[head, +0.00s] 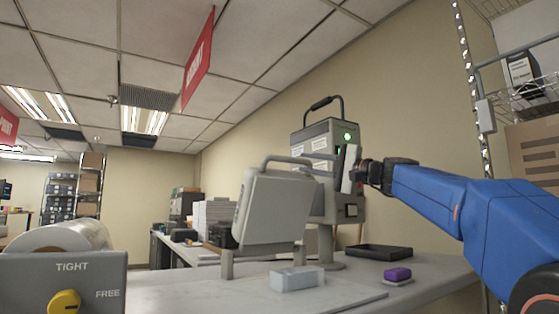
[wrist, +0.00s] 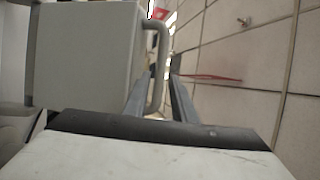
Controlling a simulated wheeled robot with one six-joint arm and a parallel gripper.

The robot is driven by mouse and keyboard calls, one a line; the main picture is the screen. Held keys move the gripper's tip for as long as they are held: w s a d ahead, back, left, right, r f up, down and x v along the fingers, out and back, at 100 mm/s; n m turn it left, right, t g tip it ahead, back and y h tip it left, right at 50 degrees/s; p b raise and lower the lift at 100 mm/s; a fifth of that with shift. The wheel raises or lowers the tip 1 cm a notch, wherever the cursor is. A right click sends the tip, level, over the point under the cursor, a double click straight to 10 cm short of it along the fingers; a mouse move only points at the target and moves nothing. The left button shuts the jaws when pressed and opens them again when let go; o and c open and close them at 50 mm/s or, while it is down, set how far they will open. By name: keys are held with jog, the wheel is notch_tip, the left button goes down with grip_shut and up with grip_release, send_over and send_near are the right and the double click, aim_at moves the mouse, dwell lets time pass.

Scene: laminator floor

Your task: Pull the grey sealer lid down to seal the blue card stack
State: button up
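The grey sealer lid (head: 268,208) stands raised and tilted in the middle of the head view, with a bar handle (head: 285,158) along its top. In the wrist view the lid (wrist: 85,55) fills the upper left, and its handle (wrist: 157,45) runs down its right side. My gripper (head: 318,172) reaches in from the right at handle height. In the wrist view its two grey fingers (wrist: 160,95) are apart, with the handle's lower end showing between them; contact cannot be told. A pale bluish block (head: 297,278) lies below the lid, possibly the card stack.
A purple block (head: 397,273) on a pale pad and a black tray (head: 379,252) lie right on the bench (head: 425,275). A tall grey machine (head: 325,140) with a green light stands behind. A grey box with a yellow knob (head: 64,302) is front left.

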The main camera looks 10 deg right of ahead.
aim_at(280, 171)
jog(key=x, duration=1.1)
jog(key=shift+a, duration=0.1)
grip_shut()
